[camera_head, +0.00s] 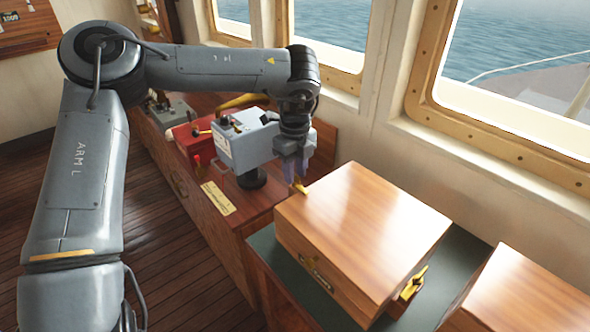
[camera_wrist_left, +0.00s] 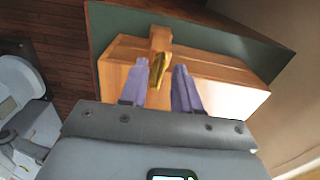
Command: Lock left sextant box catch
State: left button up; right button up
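The wooden sextant box (camera_head: 365,225) sits shut on a green-topped surface. Its left brass catch (camera_head: 301,188) is at the box's left edge, beside my left gripper (camera_head: 292,172). In the left wrist view, the catch (camera_wrist_left: 160,71) sticks out from the box side (camera_wrist_left: 215,92). There, the two purple-grey fingers of my left gripper (camera_wrist_left: 161,66) are apart, one on each side of the catch, with visible gaps. The right brass catch (camera_head: 411,286) stands tilted out at the box's right side. A handle (camera_head: 317,273) is on the front. My right gripper is not in view.
A second wooden box (camera_head: 535,295) stands at the right. Left of the sextant box, a grey instrument (camera_head: 243,143) and a red box (camera_head: 192,140) stand on a wooden cabinet (camera_head: 225,215). Windows (camera_head: 515,70) and the wall are close behind.

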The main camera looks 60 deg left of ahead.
pick_arm(q)
jog(key=shift+r, duration=0.1)
notch_tip(320, 180, up, 11)
jog(key=shift+f, duration=0.2)
dwell(0.4)
jog(key=shift+s, duration=0.1)
